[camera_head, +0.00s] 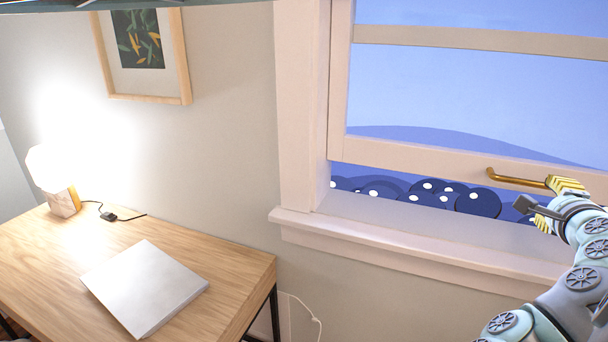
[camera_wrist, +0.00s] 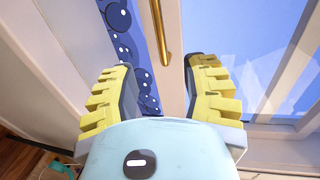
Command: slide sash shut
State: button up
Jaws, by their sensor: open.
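The window sash (camera_head: 420,161) is raised, with an open gap between its bottom rail and the sill (camera_head: 400,230). A brass bar handle (camera_head: 512,180) is fixed along the bottom rail. My gripper (camera_head: 553,204) is open at the handle's right end, one yellow finger above the other. The upper finger overlaps that end in the head view. In the wrist view the handle (camera_wrist: 160,30) lies ahead, between the lines of the two spread fingers (camera_wrist: 160,72). Contact cannot be told. The sash's right end is out of view or behind my arm.
A wooden desk (camera_head: 220,254) stands at the left with a closed silver laptop (camera_head: 145,288) and a lit lamp (camera_head: 60,190). A framed picture (camera_head: 184,60) hangs above. Dark blue rounded shapes (camera_head: 478,202) show outside through the gap. The sill's left part is clear.

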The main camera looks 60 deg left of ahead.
aim_at(530, 184)
jog(key=shift+p+x, duration=0.95)
jog(key=shift+x, duration=5.55)
jog(key=shift+o, duration=0.3)
jog(key=shift+w+d, duration=0.1)
grip_shut()
